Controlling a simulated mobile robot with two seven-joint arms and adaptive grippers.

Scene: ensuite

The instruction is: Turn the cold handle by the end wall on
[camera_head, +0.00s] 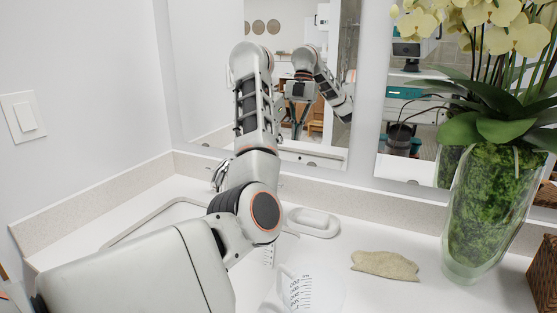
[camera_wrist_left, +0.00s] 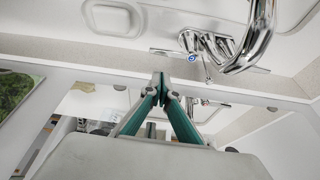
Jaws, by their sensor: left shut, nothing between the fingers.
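The chrome faucet (camera_head: 217,176) stands at the back of the sink, mostly hidden behind my left arm in the head view. In the left wrist view, which looks upside down, its curved spout (camera_wrist_left: 258,38) is at upper right. A chrome handle with a blue mark (camera_wrist_left: 194,57) sits beside the spout. My left gripper (camera_wrist_left: 160,78) is shut and empty, its fingertips to the left of and below this handle in the picture, with a visible gap. In the head view the gripper is hidden directly; the arm shows again in the mirror. My right gripper is not in view.
A backsplash (camera_head: 100,205) and a mirror (camera_head: 205,80) bound the sink counter. A white soap dish (camera_head: 314,222), a measuring jug (camera_head: 303,290), a beige cloth (camera_head: 385,265) and a glass vase with orchids (camera_head: 480,215) stand to the right. A light switch (camera_head: 24,117) is on the left wall.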

